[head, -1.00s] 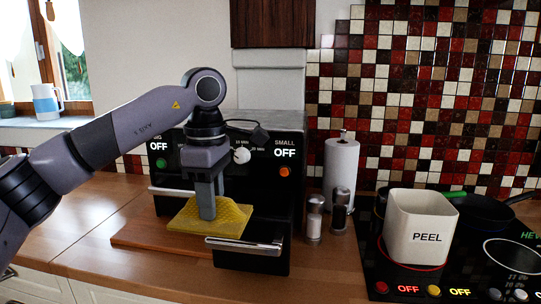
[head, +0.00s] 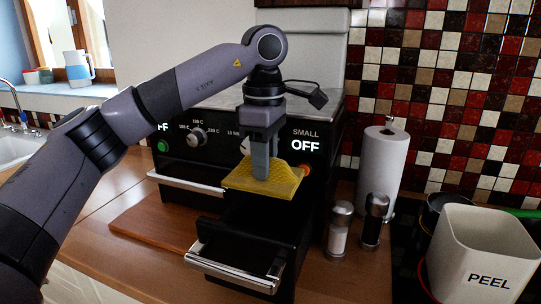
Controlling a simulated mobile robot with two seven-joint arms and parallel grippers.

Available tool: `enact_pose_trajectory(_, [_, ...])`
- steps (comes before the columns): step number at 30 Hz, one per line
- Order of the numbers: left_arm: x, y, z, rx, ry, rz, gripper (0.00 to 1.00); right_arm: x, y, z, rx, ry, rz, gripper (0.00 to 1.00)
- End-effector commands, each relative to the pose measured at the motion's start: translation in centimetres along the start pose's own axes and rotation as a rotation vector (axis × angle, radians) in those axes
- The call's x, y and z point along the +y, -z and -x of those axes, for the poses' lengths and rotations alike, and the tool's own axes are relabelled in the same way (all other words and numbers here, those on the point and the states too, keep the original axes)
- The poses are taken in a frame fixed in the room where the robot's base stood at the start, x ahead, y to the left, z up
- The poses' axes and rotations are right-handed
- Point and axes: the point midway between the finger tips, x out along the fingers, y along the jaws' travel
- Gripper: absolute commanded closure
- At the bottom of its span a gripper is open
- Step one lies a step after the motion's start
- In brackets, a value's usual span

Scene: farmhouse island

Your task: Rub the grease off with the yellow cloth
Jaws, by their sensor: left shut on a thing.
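My left gripper (head: 262,174) points down and is shut on the yellow cloth (head: 285,185). The cloth is a thick, textured piece, held roughly flat just in front of the black oven's (head: 205,150) control panel. It hangs above the pulled-out drawer (head: 245,235), which has a chrome handle (head: 235,265). I cannot tell whether the cloth touches the panel or the drawer. I make out no grease; any under the cloth is hidden. My right gripper is not in view.
A wooden board (head: 155,222) lies left of the drawer. Salt (head: 339,228) and pepper (head: 374,220) shakers and a paper towel roll (head: 380,165) stand close on the right. A white PEEL bin (head: 480,250) is farther right. The counter at left is clear.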

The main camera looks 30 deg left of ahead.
Motion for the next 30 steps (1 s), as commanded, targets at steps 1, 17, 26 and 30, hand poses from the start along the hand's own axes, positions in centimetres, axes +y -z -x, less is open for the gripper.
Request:
enact_pose_trajectory(1, [0.0,0.0,0.0,0.000,0.000,0.000,0.95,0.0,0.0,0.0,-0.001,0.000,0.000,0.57])
enact_pose_trajectory(17, [0.0,0.0,-1.6,0.000,0.000,0.001,0.95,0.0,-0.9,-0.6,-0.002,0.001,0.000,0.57])
enact_pose_trajectory(26, [0.0,-0.1,-4.0,0.000,0.000,0.000,0.95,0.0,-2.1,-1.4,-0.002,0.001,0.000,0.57])
enact_pose_trajectory(30, [0.0,-0.1,-5.1,0.001,0.001,0.000,0.95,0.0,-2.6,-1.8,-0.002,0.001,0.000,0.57])
